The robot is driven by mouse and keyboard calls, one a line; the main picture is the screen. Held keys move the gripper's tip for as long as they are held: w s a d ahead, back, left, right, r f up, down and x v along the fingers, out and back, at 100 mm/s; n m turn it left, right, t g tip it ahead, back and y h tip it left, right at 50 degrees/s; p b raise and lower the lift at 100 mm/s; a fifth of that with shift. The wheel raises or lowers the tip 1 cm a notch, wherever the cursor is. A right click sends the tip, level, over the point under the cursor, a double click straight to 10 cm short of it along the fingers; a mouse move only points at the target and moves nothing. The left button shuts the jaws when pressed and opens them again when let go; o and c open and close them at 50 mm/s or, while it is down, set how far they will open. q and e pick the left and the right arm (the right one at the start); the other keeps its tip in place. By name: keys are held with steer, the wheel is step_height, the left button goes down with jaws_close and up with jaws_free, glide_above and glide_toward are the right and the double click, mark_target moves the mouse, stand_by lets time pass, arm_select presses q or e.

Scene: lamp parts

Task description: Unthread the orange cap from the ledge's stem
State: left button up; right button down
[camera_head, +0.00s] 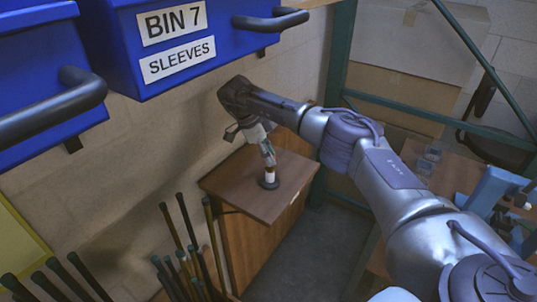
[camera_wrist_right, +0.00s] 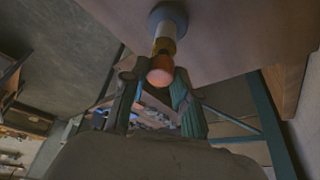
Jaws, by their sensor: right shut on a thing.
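The ledge (camera_head: 240,185) is a small brown wooden shelf on the wall; its underside or top fills the upper part of the right wrist view (camera_wrist_right: 240,40). My right gripper (camera_head: 266,150) comes down over the stem and is shut on the cap. My left gripper is not in view.
Blue bins (camera_head: 190,45), one labelled BIN 7 SLEEVES, hang above and left of the ledge. Several dark rods (camera_head: 190,250) stand below left. A green metal frame (camera_head: 335,60) rises behind my right arm. A blue tool (camera_head: 495,190) is at the right edge.

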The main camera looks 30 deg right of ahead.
steer(key=shift+r+n+t+p, duration=0.2)
steer(key=shift+n+t+p, duration=0.1)
steer(key=shift+n+p, duration=0.3)
steer(key=shift+n+t+p, duration=0.3)
steer(key=shift+n+t, duration=0.1)
steer(key=shift+n, duration=0.8)
steer(key=shift+n+t+h, duration=0.3)
steer(key=shift+n+t, duration=0.2)
steer(key=shift+n, duration=1.2)
steer(key=shift+p, duration=0.3)
steer(key=shift+s+n+t, duration=0.1)
steer(key=shift+n+t, duration=0.3)
steer(key=shift+n, duration=0.2)
steer(key=n+t, duration=0.1)
steer(key=n, duration=0.2)
steer(key=shift+d+n, duration=0.1)
steer(key=shift+n, duration=0.2)
steer(key=shift+n+t+y, duration=0.5)
steer(key=shift+n, duration=0.5)
